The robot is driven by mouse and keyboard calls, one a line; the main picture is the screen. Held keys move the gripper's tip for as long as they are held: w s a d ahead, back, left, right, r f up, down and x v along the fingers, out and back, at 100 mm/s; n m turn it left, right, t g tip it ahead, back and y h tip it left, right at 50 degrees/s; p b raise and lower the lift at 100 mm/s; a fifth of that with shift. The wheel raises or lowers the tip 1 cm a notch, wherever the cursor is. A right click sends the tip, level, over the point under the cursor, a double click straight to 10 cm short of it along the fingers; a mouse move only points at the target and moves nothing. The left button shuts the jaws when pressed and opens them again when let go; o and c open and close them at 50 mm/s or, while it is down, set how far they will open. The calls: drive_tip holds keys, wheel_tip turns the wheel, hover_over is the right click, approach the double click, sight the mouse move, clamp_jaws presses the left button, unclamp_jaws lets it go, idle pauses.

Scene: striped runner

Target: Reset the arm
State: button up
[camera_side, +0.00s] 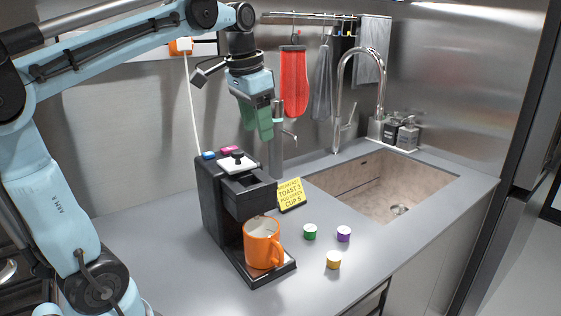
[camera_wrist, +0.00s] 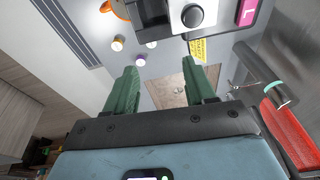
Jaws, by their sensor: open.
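My gripper (camera_side: 264,122) is open and empty, raised above and a little behind the coffee machine (camera_side: 209,200). Its two green fingers stand apart in the wrist view (camera_wrist: 157,82), with nothing between them. The black coffee machine stands on the counter, and its top knob also shows in the wrist view (camera_wrist: 192,16). An orange mug (camera_side: 259,246) stands upright on the machine's base, under its head.
A green capsule (camera_side: 310,232), a purple one (camera_side: 344,234) and a yellow one (camera_side: 334,260) stand on the counter (camera_side: 165,262). A yellow sign (camera_side: 290,194) is beside the machine. The sink (camera_side: 385,185), faucet (camera_side: 378,85) and hanging red mitt (camera_side: 294,82) lie to the right.

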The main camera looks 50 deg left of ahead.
drive_tip(key=s+d+f+t, duration=0.2)
drive_tip(key=d+f, duration=0.3)
drive_tip(key=f, duration=0.3)
drive_tip(key=s+d+f+t, duration=0.2)
drive_tip(key=d+f, duration=0.3)
drive_tip(key=f, duration=0.3)
drive_tip(key=shift+s+d+f+n+t+h, duration=0.3)
drive_tip(key=shift+s+d+t+h, duration=0.05)
drive_tip(key=shift+s+t+h, duration=0.05)
